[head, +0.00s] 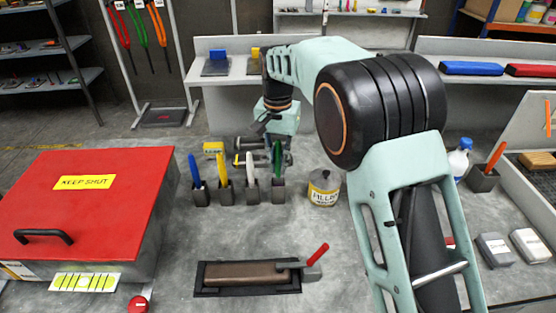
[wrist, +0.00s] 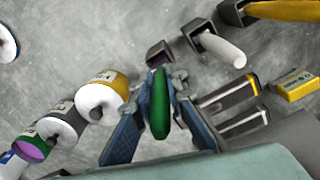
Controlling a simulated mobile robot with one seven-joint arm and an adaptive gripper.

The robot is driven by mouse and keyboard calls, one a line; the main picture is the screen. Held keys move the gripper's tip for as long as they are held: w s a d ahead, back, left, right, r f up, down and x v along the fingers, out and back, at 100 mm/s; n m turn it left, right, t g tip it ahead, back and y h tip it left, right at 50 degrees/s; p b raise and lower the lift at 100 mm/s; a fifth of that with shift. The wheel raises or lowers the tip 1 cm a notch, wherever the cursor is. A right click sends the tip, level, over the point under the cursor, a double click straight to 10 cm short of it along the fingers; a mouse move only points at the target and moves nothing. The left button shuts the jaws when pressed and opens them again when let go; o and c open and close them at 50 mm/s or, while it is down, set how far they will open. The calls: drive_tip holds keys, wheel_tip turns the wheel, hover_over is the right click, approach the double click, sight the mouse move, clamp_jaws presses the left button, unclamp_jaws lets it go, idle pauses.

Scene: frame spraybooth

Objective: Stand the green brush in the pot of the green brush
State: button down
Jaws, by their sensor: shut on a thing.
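The green brush (head: 277,157) is upright or nearly so in the head view, above its dark square pot (head: 278,190). In the wrist view the green brush (wrist: 159,105) is between the two fingers of my gripper (wrist: 160,84), which is shut on it. The pot (wrist: 160,54) shows just beyond the brush, with its opening partly visible. I cannot tell whether the brush's lower end is inside the pot or above it. In the head view my gripper is partly hidden behind the brushes.
Pots with a white brush (head: 251,167), a yellow brush (head: 222,168) and a blue brush (head: 194,170) stand in a row to the left. A filler tin (head: 323,188) stands close on the right. A yellow box (head: 213,148) lies behind.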

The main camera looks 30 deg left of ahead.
sight(278, 141)
drive_tip(key=shift+f+b, duration=0.45)
drive_tip(key=shift+f, duration=0.65)
idle(0.4)
drive_tip(key=c, duration=1.8)
unclamp_jaws()
drive_tip(key=shift+c, duration=0.2)
wheel_tip(278, 141, up, 12)
drive_tip(key=shift+r, duration=0.1)
